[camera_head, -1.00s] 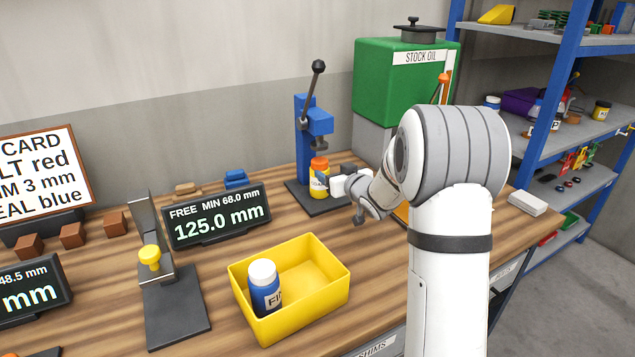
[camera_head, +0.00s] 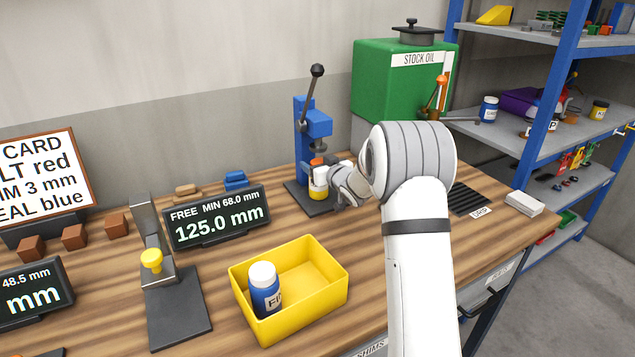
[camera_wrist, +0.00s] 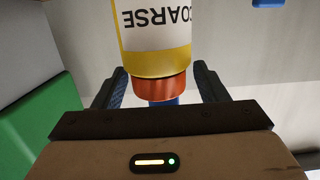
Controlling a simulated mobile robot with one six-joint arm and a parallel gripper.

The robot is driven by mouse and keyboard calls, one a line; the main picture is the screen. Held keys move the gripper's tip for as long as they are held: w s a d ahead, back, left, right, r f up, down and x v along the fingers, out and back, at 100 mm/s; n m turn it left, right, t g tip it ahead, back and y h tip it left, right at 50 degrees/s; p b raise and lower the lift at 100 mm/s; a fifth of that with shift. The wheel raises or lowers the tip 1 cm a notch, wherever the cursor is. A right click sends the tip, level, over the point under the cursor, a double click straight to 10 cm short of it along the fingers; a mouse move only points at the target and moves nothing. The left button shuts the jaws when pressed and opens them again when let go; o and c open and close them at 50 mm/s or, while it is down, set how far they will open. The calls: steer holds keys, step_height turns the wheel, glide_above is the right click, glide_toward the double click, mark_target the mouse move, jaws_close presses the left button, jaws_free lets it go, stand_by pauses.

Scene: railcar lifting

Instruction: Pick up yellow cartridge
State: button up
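The yellow cartridge (camera_head: 319,193) stands upright on the dark base of the blue press, its orange cap partly covered by my gripper (camera_head: 328,170). In the wrist view the cartridge (camera_wrist: 155,38) appears inverted, with a white label reading COARSE. Its orange cap lies between the two dark fingers of my gripper (camera_wrist: 160,78). The fingers are apart, with a visible gap on each side of the cap, so my gripper is open.
The blue press (camera_head: 313,125) with its lever rises right behind the cartridge. A green STOCK OIL tank (camera_head: 395,85) stands to the right. A yellow bin (camera_head: 325,300) holding a blue bottle (camera_head: 264,289) is in front. A display (camera_head: 215,217) stands left of the press.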

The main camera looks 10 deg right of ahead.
jaws_close()
stand_by(0.5)
steer(key=shift+r, duration=0.1)
